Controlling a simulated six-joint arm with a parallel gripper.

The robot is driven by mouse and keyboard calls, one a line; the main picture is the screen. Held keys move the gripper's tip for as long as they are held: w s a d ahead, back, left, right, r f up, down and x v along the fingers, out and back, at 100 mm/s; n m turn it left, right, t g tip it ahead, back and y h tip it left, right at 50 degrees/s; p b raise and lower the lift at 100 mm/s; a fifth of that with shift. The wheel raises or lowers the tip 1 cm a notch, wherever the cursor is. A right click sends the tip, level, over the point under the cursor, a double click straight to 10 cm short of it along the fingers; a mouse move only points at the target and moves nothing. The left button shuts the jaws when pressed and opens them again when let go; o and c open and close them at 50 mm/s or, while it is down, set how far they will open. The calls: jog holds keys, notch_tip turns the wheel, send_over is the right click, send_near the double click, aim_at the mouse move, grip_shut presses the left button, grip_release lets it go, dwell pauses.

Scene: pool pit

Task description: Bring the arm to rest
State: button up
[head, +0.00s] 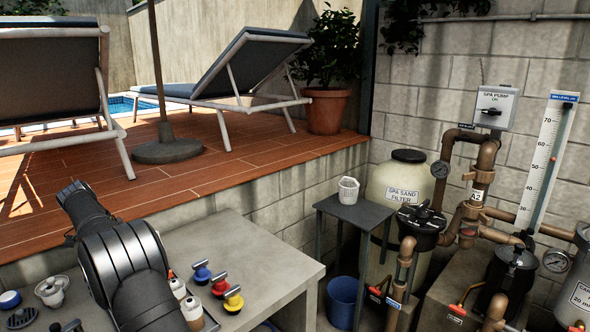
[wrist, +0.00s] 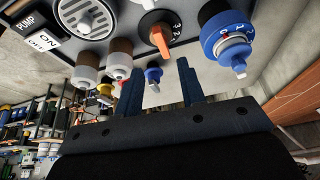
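My gripper (wrist: 160,80) shows in the wrist view with its two dark fingers apart. I see nothing held between them. A small blue-topped part (wrist: 153,75) shows in the gap, beyond the fingers, and I cannot tell that anything touches it. In the head view my arm (head: 120,255) rises from the lower left edge over the grey bench. My gripper cannot be made out there.
A side table (head: 355,212) bears a white basket (head: 348,190).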

jog(key=x, duration=1.1)
jog(key=shift+w+d+f, duration=0.15)
jog(key=shift+f, duration=0.15)
jog(key=shift+s+d+r+n+t+y, duration=0.1)
jog(key=shift+s+n+t+y, duration=0.05)
jog(key=shift+n, duration=0.4)
jog(key=shift+s+d+r+n+t+y, duration=0.1)
jog(key=shift+n+t+y, duration=0.05)
jog(key=shift+n, duration=0.4)
jog(key=shift+s+d+f+n+t+y, duration=0.15)
jog(key=shift+n+y, duration=0.1)
jog(key=shift+n, duration=0.4)
jog(key=shift+d+r+n+t+y, duration=0.1)
jog(key=shift+n+y, duration=0.1)
jog(key=shift+n, duration=0.4)
jog(key=shift+s+d+f+n+t+y, duration=0.15)
jog(key=shift+n+y, duration=0.1)
jog(key=shift+n, duration=0.4)
jog(key=shift+w+r, duration=0.1)
